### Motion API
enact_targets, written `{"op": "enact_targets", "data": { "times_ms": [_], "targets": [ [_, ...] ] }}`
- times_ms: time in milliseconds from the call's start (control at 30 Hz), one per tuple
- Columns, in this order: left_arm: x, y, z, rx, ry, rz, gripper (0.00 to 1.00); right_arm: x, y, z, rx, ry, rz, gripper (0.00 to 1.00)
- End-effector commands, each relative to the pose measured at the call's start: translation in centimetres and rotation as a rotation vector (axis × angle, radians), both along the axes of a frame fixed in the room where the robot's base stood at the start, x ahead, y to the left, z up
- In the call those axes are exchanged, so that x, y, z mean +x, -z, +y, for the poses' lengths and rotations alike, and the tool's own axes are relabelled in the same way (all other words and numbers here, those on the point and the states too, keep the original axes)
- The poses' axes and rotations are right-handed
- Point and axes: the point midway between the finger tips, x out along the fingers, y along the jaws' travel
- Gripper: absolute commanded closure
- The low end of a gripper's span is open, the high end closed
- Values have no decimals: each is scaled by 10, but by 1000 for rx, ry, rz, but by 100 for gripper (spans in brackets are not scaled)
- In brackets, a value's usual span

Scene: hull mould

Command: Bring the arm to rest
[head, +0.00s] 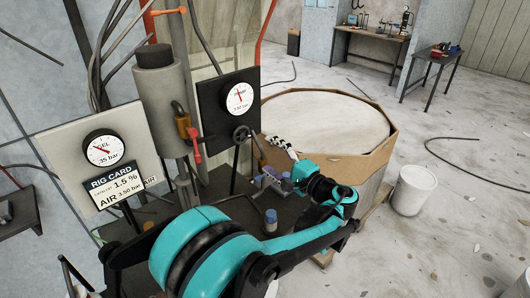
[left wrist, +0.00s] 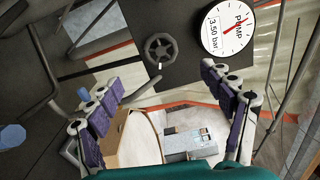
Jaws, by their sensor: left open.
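My left arm, teal and black, reaches from the bottom of the head view toward the middle. My left gripper (head: 269,164) is at its end, beside the rig, near the grey handwheel (head: 241,134) and below the pump gauge (head: 239,98). In the left wrist view the gripper's purple-padded fingers (left wrist: 165,100) stand wide apart with nothing between them. The handwheel (left wrist: 160,50) shows beyond the fingers there, and the pump gauge (left wrist: 228,30) reads 3.50 bar at the upper right. My right gripper is in neither view.
The gel gauge (head: 102,149) and rig card (head: 113,187) stand at left. A blue-topped jar (head: 270,222) is close to my arm. A large octagonal carton (head: 372,166) and white bucket (head: 413,190) stand to the right. Farther right, the floor is mostly open, with hoses.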

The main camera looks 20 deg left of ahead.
Motion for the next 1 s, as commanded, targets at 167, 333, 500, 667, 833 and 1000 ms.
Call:
{"op": "enact_targets", "data": {
  "times_ms": [167, 333, 500, 667, 833, 1000],
  "targets": [
    [0, 0, 0, 0, 0, 0, 19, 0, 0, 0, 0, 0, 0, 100],
    [0, 0, 0, 0, 0, 0, 19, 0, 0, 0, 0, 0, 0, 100],
    [-7, 8, 7, -44, 4, 10, 19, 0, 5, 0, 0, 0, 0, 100],
    [-41, 53, 27, -276, 32, 43, 19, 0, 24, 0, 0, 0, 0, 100],
    [-102, 125, 25, -652, 72, 40, 19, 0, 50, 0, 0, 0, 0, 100],
    [-162, 191, -8, -1038, 97, -29, 19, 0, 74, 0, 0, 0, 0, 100]
  ]
}}
